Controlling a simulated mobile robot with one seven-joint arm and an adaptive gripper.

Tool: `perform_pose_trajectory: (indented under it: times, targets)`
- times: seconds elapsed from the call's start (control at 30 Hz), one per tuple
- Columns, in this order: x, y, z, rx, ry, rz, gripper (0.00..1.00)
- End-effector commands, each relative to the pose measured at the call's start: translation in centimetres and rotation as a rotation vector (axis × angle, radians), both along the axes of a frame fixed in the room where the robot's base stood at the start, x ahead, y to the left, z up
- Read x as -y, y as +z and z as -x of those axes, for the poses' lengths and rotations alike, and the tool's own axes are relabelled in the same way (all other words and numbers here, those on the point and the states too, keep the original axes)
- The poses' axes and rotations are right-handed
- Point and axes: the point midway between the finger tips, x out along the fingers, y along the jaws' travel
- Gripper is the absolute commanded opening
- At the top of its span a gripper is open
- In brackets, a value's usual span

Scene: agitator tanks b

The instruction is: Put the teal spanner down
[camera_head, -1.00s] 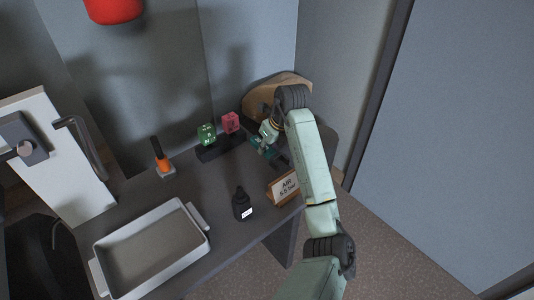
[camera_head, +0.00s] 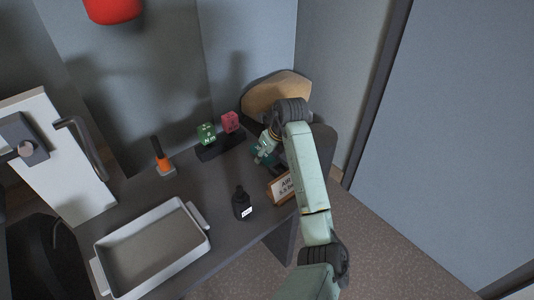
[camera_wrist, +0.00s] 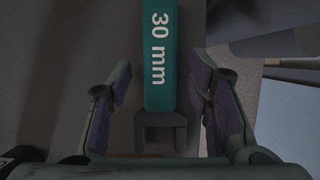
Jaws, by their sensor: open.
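The teal spanner (camera_wrist: 160,55), marked "30 mm", shows in the wrist view, running from the top edge down to a dark grey forked end (camera_wrist: 160,130). My gripper (camera_wrist: 162,85) is open, one finger on each side of the spanner with clear gaps, so it is not gripped. In the head view my gripper (camera_head: 264,155) is low over the far right part of the dark table, and a little teal (camera_head: 262,157) shows there. My arm hides much of that spot, and I cannot tell exactly what the spanner rests on.
Green (camera_head: 206,134) and red (camera_head: 230,122) blocks stand on a dark base left of my gripper. A small sign (camera_head: 284,187) and a black bottle (camera_head: 241,204) stand nearer. A grey tray (camera_head: 150,250) and an orange-handled item (camera_head: 160,158) are farther left. A tan rounded object (camera_head: 275,94) is behind.

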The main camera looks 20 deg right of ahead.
Motion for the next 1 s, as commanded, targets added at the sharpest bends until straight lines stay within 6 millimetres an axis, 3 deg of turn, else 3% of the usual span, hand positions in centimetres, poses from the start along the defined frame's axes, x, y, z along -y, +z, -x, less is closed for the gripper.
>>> perform_pose_trajectory:
  times: [0.37, 0.8, 1.0]
  targets:
    - [0.3, 1.1, 0.4, 0.002, 0.000, 0.003, 0.46]
    - [1.3, 9.2, 3.6, 0.001, -0.001, 0.004, 0.46]
    - [1.5, 11.0, 4.3, 0.001, -0.001, 0.002, 0.46]
